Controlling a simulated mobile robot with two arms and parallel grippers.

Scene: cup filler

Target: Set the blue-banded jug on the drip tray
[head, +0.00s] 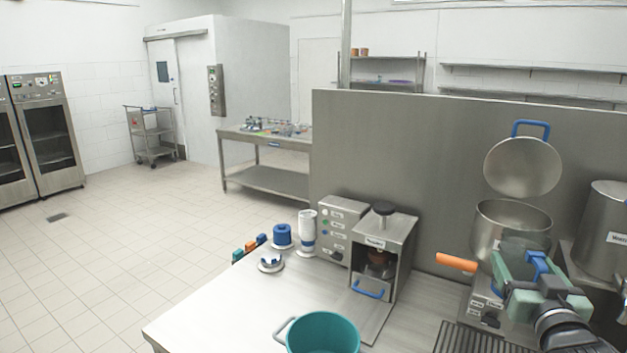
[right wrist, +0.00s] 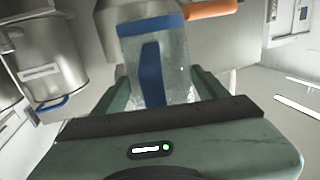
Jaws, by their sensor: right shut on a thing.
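My right gripper (head: 535,270) is at the right of the head view, shut on a clear jug (head: 518,243) with a blue band. In the right wrist view the jug (right wrist: 178,60) stands out between the fingers, with a blue rim band and a blue vertical strip. The jug is held up in front of the open steel kettle and partly hidden by the gripper. The dark slatted drip tray (head: 468,340) is at the bottom edge of the head view, below and left of the gripper, and partly cut off. My left gripper is not in view.
An open steel kettle (head: 488,222) with a raised lid and an orange handle (head: 456,262) stands behind the jug. A steel tank (head: 603,228) is at the right. A juicer-like machine (head: 398,235) and a teal tub (head: 335,330) stand on the counter further left.

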